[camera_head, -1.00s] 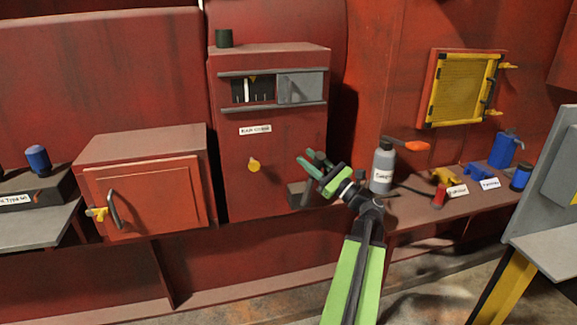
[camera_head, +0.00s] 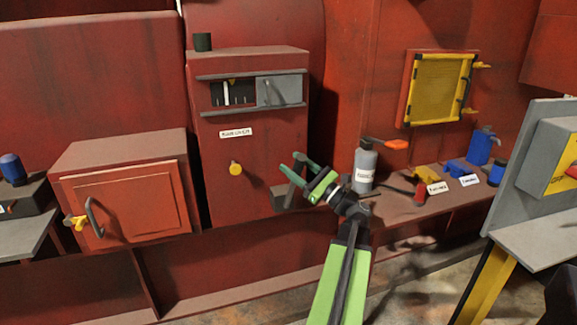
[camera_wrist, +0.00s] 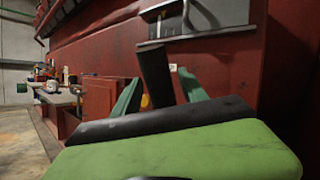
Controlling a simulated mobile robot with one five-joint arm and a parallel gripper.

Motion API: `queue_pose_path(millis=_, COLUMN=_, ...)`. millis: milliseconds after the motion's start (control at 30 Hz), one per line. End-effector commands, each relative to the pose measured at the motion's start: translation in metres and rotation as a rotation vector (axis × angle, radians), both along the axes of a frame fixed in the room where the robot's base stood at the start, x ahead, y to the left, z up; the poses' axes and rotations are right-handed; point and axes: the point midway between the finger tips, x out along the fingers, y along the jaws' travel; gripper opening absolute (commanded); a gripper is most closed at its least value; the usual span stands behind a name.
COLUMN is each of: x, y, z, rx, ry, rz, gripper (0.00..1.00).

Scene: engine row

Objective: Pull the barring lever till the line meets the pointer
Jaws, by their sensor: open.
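The bright line looks slightly left of the pointer. A dark upright bar, which looks like the barring lever (camera_head: 297,172), rises from a grey block (camera_head: 283,199) at the cabinet's lower right. My gripper (camera_head: 297,166) is open there with green fingers. In the wrist view, the dark bar (camera_wrist: 155,76) stands between the two fingers (camera_wrist: 158,95). I cannot tell whether they touch it.
A yellow knob (camera_head: 235,168) is on the cabinet front. A grey bottle (camera_head: 364,165) stands just right of my gripper, on a shelf with labelled yellow and blue items. A red box with a handled door (camera_head: 130,205) is at left. A grey panel (camera_head: 530,165) stands at right.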

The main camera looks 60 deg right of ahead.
Motion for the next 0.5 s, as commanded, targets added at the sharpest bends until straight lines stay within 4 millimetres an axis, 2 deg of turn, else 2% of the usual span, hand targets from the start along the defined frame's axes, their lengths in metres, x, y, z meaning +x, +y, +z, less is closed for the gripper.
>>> queue_pose_path(millis=33, x=-0.011, y=0.000, z=-0.010, rx=-0.001, ry=0.000, rz=-0.004, gripper=0.50)
queue_pose_path(millis=200, x=-0.056, y=0.000, z=-0.031, rx=0.000, ry=0.000, rz=-0.006, gripper=0.50)
queue_pose_path(millis=500, x=-0.125, y=-0.001, z=-0.058, rx=0.000, ry=0.000, rz=-0.003, gripper=0.50)
